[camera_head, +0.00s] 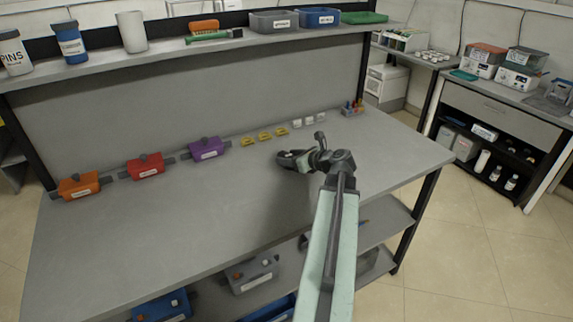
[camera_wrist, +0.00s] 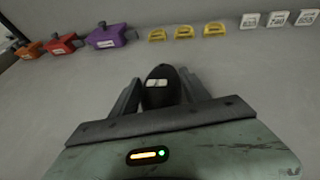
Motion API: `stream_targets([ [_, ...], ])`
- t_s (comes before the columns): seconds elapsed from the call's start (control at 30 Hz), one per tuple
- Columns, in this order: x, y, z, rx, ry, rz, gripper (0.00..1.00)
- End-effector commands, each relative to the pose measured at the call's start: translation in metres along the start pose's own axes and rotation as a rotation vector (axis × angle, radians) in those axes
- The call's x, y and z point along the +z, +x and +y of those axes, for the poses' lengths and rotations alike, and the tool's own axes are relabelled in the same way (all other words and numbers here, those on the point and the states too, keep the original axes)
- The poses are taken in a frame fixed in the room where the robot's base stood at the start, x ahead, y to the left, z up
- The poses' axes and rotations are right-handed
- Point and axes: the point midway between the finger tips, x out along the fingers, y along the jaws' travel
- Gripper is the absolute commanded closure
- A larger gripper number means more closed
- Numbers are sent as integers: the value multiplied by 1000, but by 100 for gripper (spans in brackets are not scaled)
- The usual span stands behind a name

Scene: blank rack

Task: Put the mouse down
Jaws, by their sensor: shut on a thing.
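A dark mouse (camera_wrist: 160,88) with a pale patch on top sits between the two fingers of my gripper (camera_wrist: 158,95) in the wrist view. The fingers close on its sides. In the head view my gripper (camera_head: 292,158) is over the right half of the grey workbench (camera_head: 200,235), low and near its surface. The mouse is hard to make out there, dark against the dark fingers. I cannot tell whether the mouse touches the bench top.
Orange (camera_head: 80,186), red (camera_head: 146,166) and purple (camera_head: 207,149) boxes line the back left of the bench. A shelf (camera_head: 180,62) runs above. The bench front and middle are clear.

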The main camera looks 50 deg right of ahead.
Motion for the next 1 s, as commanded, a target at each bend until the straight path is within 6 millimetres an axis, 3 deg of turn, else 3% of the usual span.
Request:
stream_targets([
  [0.03, -13, 4, -2, -3, 1, 0, 88],
  [0.17, -34, 8, -7, -11, 5, 0, 88],
  [0.53, -35, 7, -9, -14, 6, 0, 88],
  [0.57, -34, 6, -9, -14, 6, 0, 38],
  [0.6, -34, 6, -9, -14, 6, 0, 27],
  [1.0, -30, 4, -9, -15, 6, 0, 24],
])
